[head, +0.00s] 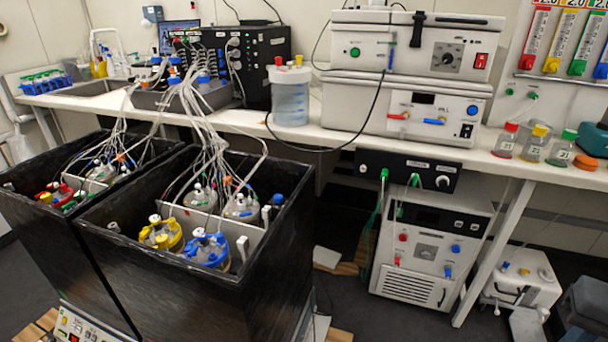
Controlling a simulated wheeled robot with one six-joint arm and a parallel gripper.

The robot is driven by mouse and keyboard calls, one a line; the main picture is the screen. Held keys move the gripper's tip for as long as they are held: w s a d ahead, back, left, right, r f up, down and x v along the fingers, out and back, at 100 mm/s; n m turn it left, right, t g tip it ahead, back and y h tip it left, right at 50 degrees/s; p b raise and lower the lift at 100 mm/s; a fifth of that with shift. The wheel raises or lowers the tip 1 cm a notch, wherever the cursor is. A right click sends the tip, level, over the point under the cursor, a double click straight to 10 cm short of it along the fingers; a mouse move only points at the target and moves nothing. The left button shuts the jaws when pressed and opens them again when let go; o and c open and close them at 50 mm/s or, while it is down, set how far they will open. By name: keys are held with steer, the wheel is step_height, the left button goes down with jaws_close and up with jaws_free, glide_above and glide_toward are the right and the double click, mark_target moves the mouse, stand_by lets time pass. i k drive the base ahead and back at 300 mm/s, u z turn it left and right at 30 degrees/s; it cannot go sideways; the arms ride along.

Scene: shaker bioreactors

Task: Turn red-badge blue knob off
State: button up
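I cannot single out a blue knob with a red badge at this size. Small blue knobs or fittings (455,248) show on the right of the front of a white unit (412,288) under the bench. Red ones (403,237) sit on its left. The white device on the bench has a red lever (398,116) and a blue lever (434,121). A red-collared vessel (55,197) and a blue-collared vessel (206,250) stand in black boxes (188,288) at the left, with small blue caps around them. My gripper is not in view.
Tubes (196,112) run from the boxes to a black controller (250,58) on the bench (330,137). Colour-badged flowmeters (535,38) hang on the right wall above small bottles (506,140). A white container (289,95) stands mid-bench. Dark floor shows before the white unit.

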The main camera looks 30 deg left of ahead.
mark_target(279, 199)
steer(key=i, duration=1)
steer(key=u, duration=2)
steer(key=i, duration=0.5)
steer(key=z, duration=0.05)
